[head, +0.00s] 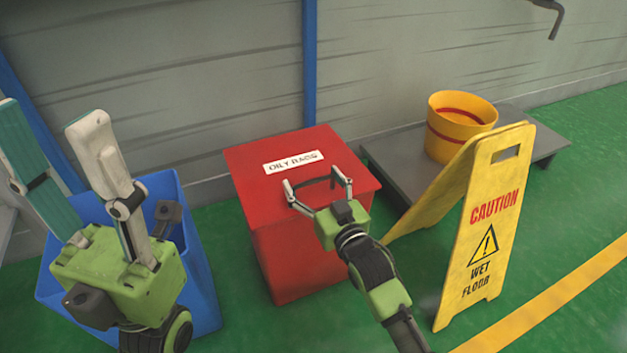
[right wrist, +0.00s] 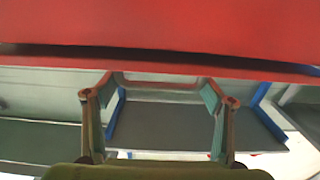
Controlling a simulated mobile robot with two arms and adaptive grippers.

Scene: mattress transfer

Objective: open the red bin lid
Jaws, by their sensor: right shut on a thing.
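The red bin (head: 285,262) stands against the wall, with a red lid (head: 262,152) on top bearing an "OILY RAGS" label (head: 293,161). The lid looks down on the bin; I cannot tell whether there is a small gap. My right gripper (head: 318,184) is at the lid's front edge, its fingers spread across a dark handle (head: 317,181) and shut on it. In the right wrist view the fingers (right wrist: 158,100) sit just beyond the red edge, with the handle between them. My left gripper (head: 46,112) is open and empty at the left, over the blue bin.
A blue bin (head: 203,285) stands left of the red one. At the right, a yellow wet floor sign (head: 490,225) stands close to my right arm. Behind it, a yellow bucket (head: 452,137) rests on a low grey platform (head: 397,163). Green floor shows in front of the red bin.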

